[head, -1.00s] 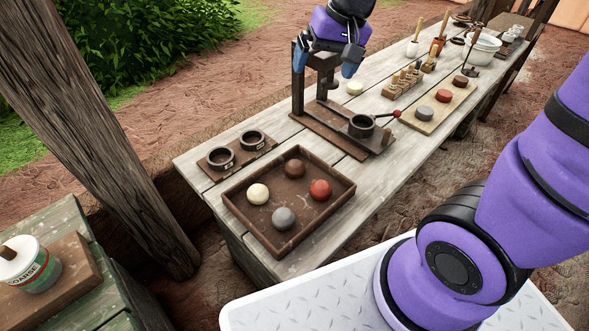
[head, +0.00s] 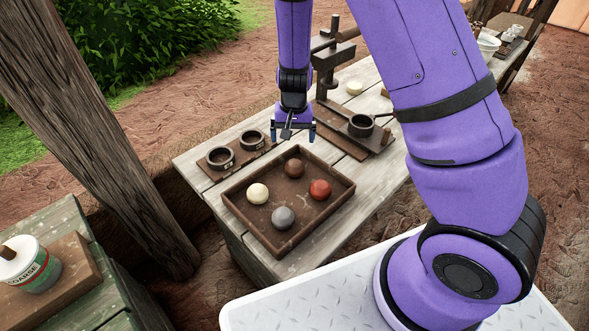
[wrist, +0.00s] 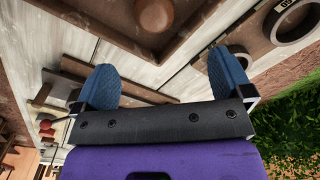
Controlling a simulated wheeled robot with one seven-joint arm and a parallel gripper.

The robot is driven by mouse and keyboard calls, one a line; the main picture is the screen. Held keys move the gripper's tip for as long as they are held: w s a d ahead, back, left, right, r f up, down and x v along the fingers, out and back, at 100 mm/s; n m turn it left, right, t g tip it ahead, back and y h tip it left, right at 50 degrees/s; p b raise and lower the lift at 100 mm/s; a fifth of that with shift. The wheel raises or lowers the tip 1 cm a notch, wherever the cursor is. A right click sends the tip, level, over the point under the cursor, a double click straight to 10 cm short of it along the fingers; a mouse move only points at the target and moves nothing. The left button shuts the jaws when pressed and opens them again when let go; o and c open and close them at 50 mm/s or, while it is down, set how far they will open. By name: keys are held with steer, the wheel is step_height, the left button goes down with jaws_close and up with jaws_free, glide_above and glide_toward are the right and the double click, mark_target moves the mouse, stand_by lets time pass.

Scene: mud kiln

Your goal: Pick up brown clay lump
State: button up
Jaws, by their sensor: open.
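The brown clay lump (head: 294,168) is a round ball at the back of a dark wooden tray (head: 243,223). A cream lump (head: 258,193), a grey lump (head: 283,217) and a red lump (head: 319,189) lie in the same tray. My gripper (head: 293,138) is open and empty, pointing down above the tray's back edge, near the brown lump and apart from it. In the wrist view, the brown lump (wrist: 154,14) shows at the top edge, partly cut off, ahead of my blue fingers (wrist: 162,85).
Two dark rings (head: 221,157) sit on a board left of my gripper. A wooden press (head: 330,75) with a round cup (head: 361,125) stands behind and to the right. My arm hides much of the bench's right part.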

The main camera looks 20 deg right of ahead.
mark_target(294, 166)
step_height(294, 166, down, 8)
steer(key=shift+d+r, duration=0.15)
steer(key=shift+r, duration=0.1)
steer(key=f, duration=0.3)
steer(key=shift+s+f, duration=0.35)
steer(key=shift+f, duration=0.8)
steer(key=c, duration=1.1)
steer(key=shift+r, duration=0.1)
